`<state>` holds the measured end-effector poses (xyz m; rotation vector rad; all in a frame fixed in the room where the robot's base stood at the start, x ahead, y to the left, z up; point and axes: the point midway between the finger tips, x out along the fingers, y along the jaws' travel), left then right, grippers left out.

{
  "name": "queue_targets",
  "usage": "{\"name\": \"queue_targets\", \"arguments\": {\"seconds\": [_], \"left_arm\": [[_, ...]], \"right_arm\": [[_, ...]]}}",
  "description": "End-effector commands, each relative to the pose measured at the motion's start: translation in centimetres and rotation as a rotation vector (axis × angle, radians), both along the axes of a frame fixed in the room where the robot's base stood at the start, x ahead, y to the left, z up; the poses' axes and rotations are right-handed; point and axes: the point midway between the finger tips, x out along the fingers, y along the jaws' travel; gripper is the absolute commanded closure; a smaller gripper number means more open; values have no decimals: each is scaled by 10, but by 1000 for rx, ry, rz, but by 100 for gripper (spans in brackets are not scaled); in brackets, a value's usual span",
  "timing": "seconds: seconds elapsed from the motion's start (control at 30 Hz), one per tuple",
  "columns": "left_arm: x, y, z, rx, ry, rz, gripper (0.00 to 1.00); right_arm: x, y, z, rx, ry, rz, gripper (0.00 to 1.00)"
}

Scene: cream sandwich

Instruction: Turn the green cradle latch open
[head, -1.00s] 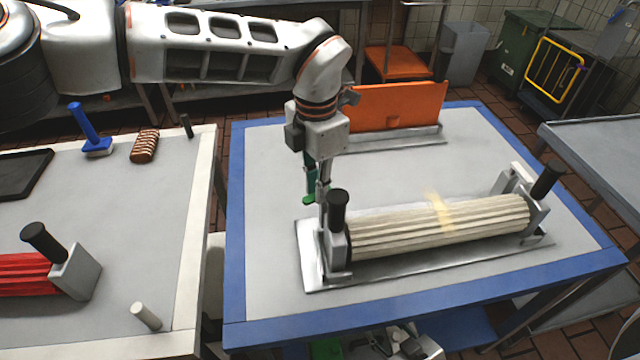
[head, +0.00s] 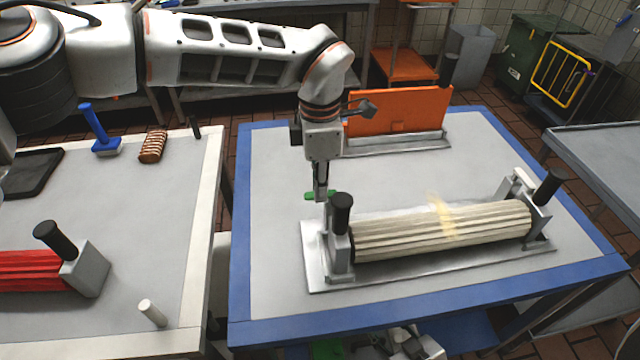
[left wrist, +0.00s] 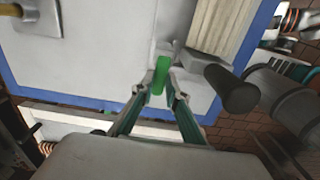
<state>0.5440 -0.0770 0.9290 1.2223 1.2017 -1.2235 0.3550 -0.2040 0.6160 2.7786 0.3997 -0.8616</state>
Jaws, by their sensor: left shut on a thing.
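The green latch (head: 311,195) sits at the left end of the grey metal cradle (head: 315,270) on the blue-edged table. My left gripper (head: 320,194) points down and is shut on the latch, which shows on both sides of the fingers. In the left wrist view, the green latch (left wrist: 159,76) stands between the two fingertips (left wrist: 164,95). The cradle bears a ribbed cream roller (head: 400,232) with black upright handles at its ends. The fingers partly hide the latch. My right gripper does not show clearly in either view.
A black handle (head: 341,213) stands close beside my left gripper. An orange panel (head: 405,110) stands behind on the table. The left table holds a red roller (head: 30,272), a blue-handled brush (head: 95,125) and a white peg (head: 152,313).

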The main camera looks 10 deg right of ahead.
Motion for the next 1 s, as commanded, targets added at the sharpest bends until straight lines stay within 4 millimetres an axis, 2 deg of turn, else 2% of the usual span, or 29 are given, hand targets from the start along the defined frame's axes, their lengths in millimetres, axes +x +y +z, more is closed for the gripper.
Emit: {"name": "queue_targets", "arguments": {"seconds": [0.23,0.27,0.3,0.73,0.87,1.0], "left_arm": [[1,0,1,-1,-4,-3,100],[1,0,1,-1,-4,-3,78],[1,0,1,-1,-4,-2,69],[1,0,6,-1,-2,0,69],[1,-1,23,-2,-6,-1,69],[1,0,52,-1,-5,0,69]], "right_arm": [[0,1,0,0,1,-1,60],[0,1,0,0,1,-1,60],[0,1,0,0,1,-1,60],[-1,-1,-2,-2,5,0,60],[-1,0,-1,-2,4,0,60],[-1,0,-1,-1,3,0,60]]}}
